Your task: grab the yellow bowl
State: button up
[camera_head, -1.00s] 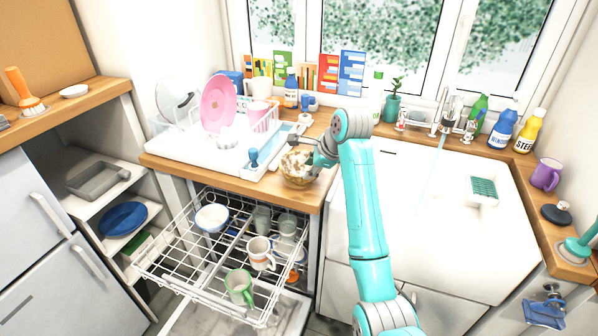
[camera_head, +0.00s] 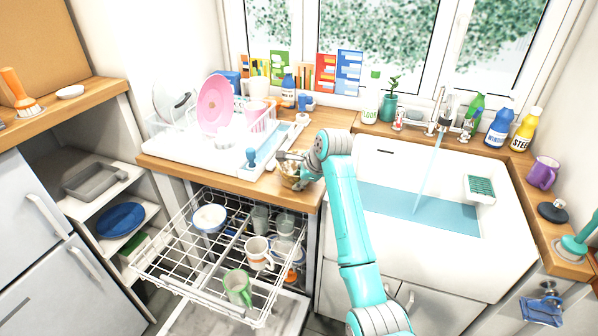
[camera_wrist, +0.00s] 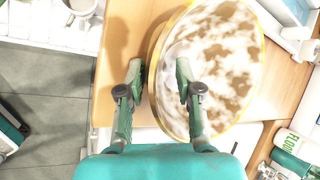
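The yellow bowl (camera_wrist: 215,65) fills the upper middle of the wrist view, with a yellow rim and white and brown foamy soiling inside. In the head view the yellow bowl (camera_head: 289,182) sits on the wooden counter near its front edge, partly hidden by my gripper (camera_head: 293,164). In the wrist view my gripper (camera_wrist: 160,72) is open. Its left finger is outside the bowl's left rim and its right finger is over the bowl's inside, so the rim lies between them. I cannot tell whether either finger touches the bowl.
A white drying rack (camera_head: 180,148) with a pink plate (camera_head: 216,104) stands left of the bowl. The pulled-out dishwasher rack (camera_head: 190,262) holds mugs and a bowl below the counter. The sink (camera_head: 385,255) is to the right, with water (camera_head: 415,208) in it.

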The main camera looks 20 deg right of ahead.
grip_shut()
